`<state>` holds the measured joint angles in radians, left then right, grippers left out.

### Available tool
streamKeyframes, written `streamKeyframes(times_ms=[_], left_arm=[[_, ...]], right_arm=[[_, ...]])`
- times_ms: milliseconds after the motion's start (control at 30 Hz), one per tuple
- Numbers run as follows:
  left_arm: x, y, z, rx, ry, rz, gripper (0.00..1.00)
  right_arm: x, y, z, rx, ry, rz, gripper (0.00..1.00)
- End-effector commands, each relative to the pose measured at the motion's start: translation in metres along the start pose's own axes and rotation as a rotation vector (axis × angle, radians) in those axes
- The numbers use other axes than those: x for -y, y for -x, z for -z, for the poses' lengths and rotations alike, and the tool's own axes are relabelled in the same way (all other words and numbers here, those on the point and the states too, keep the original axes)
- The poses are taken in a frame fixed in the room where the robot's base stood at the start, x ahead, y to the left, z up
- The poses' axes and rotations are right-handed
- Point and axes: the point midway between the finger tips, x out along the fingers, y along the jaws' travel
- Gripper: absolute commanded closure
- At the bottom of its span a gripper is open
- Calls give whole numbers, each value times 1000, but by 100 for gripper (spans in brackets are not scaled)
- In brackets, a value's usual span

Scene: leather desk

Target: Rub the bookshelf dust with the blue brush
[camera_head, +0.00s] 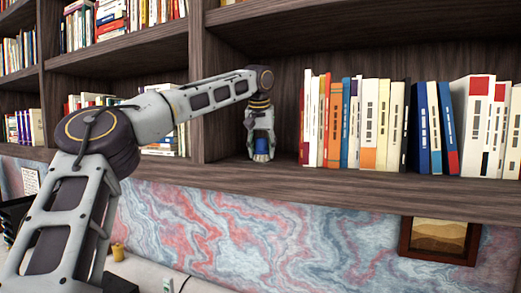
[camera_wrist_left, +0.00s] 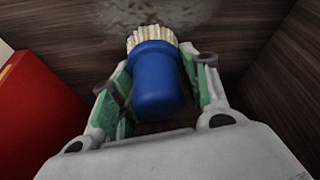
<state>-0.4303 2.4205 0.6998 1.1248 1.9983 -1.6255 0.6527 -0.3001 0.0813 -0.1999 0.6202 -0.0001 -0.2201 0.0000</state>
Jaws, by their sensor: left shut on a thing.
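My left gripper (camera_head: 262,148) reaches into the lower bookshelf compartment, left of the row of books. It is shut on the blue brush (camera_head: 261,146), and its fingers point down. In the left wrist view, the blue brush (camera_wrist_left: 156,82) sits between the green-padded fingers of my left gripper (camera_wrist_left: 155,88). Its pale bristles are at the shelf board, at or just above it. A grey smudge of dust (camera_wrist_left: 150,14) shows on the wood just beyond the bristles. My right gripper is not in view.
A row of books (camera_head: 375,125) stands to the right of my left gripper; a red one (camera_wrist_left: 40,115) is close in the left wrist view. An upright shelf divider (camera_head: 197,80) is on the left. A picture frame (camera_head: 440,238) hangs below the shelf (camera_head: 400,189).

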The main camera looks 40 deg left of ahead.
Motion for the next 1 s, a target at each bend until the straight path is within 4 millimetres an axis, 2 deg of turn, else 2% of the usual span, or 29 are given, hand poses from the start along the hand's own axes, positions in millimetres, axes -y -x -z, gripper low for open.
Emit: streamKeyframes(times_ms=[367, 767, 1000], left_arm=[[-17, 1, -4, 2, -1, 1, 82], [-17, 2, -5, 2, -1, 0, 82], [-15, 5, -15, 2, -1, 0, 82]], right_arm=[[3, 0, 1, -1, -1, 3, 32], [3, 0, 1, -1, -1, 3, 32], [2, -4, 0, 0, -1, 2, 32]])
